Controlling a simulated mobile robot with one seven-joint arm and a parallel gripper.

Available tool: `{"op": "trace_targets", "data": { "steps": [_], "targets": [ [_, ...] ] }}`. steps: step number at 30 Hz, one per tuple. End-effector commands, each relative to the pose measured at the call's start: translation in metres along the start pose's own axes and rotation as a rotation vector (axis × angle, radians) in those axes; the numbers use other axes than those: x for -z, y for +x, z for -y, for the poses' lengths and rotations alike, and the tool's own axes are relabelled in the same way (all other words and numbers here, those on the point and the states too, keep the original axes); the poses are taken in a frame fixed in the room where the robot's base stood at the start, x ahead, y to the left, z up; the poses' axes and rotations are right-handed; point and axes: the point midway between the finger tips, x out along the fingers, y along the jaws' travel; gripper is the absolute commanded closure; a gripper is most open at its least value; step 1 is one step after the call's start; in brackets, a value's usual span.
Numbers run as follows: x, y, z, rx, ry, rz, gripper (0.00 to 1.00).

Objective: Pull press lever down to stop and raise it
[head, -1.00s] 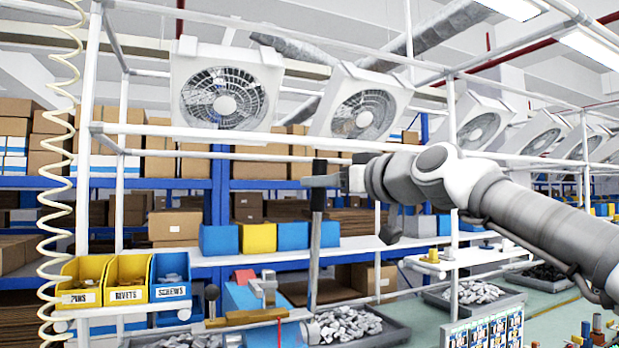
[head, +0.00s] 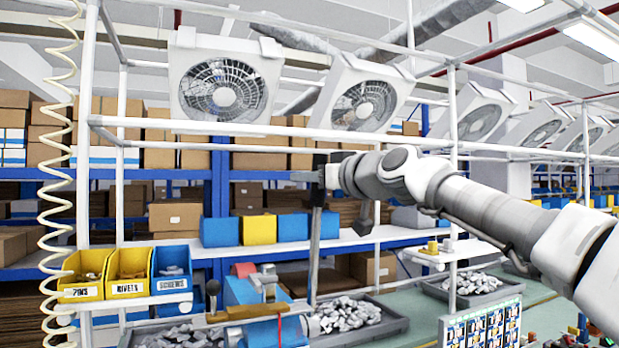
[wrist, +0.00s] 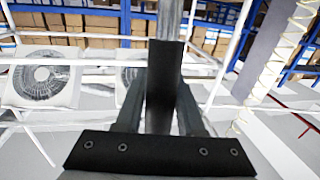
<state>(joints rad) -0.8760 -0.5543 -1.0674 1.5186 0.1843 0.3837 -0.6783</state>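The press lever (head: 315,235) is a dark grey bar with a black grip at its upper end. It stands nearly upright beside the blue press (head: 262,300) in the head view. My gripper (head: 314,177) is at the black grip, near the top of the lever. In the wrist view, the lever's black grip (wrist: 165,75) lies between the two fingers, which press against its sides. My gripper (wrist: 160,105) is shut on it. The lower end of the lever reaches down by the press; its pivot is not clear.
Yellow and blue bins (head: 128,272) hang at the left by a coiled hose (head: 55,150). Trays of metal parts (head: 350,320) lie around the press. White frame posts and tilted fans (head: 225,88) stand behind and above my arm. A picture board (head: 482,328) is at lower right.

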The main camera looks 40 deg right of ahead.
Motion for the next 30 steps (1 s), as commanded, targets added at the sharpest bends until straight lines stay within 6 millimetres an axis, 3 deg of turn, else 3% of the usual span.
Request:
{"op": "trace_targets", "data": {
  "steps": [1,6,30],
  "targets": [
    [-0.0001,-0.0001,0.0000,0.000,0.000,0.000,0.74],
    [-0.0001,-0.0001,-0.0001,0.000,0.000,0.000,1.00],
    [-0.0001,-0.0002,-0.0003,0.000,0.000,0.000,1.00]
  ]
}}
